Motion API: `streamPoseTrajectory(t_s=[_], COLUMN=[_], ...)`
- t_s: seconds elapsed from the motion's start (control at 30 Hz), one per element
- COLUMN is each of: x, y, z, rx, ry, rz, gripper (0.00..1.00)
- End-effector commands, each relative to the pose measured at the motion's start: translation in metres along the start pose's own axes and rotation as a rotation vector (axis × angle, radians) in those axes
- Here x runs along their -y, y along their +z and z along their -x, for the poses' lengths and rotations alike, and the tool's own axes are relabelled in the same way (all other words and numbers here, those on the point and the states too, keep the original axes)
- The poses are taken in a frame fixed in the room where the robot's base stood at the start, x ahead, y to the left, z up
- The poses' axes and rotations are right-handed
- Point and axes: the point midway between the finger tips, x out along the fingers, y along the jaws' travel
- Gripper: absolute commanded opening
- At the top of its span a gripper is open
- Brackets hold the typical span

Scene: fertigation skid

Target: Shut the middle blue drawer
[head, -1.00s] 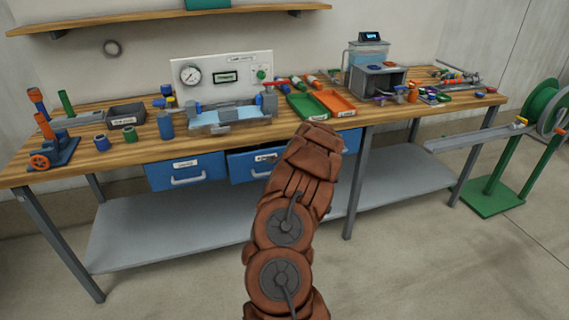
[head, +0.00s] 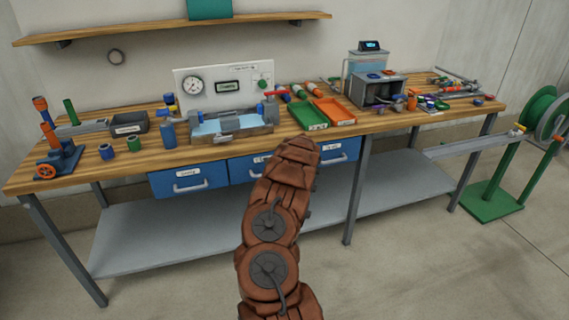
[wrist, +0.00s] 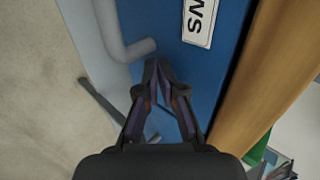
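The middle blue drawer (head: 242,172) is under the bench between the left and right blue drawers. Its front looks about in line with the left drawer, and my arm hides its right part. In the wrist view a blue drawer front (wrist: 205,75) fills the centre, with a grey handle (wrist: 128,50) and a white label (wrist: 200,20) ending in "WS". My gripper (wrist: 157,68) has its fingertips together, with nothing seen between them. The tips are at the blue front beside the handle end; I cannot tell whether they touch. In the head view my arm hides the fingers.
The left blue drawer (head: 190,180) and right blue drawer (head: 340,150) look in. The wooden benchtop (head: 95,165) overhangs the drawers and holds tools and trays. A grey lower shelf (head: 150,235) and bench leg (head: 357,190) are near my arm. The floor in front is clear.

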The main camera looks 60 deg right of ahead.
Motion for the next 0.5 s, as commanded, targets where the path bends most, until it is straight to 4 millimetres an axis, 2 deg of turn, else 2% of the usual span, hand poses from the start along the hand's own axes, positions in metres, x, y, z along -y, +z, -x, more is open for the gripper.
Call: streamPoseTrajectory(t_s=[0.5], x=[-0.0034], y=[0.0022], z=[0.0031], rx=[0.000], ry=[-0.003], rz=[0.000], gripper=[0.00])
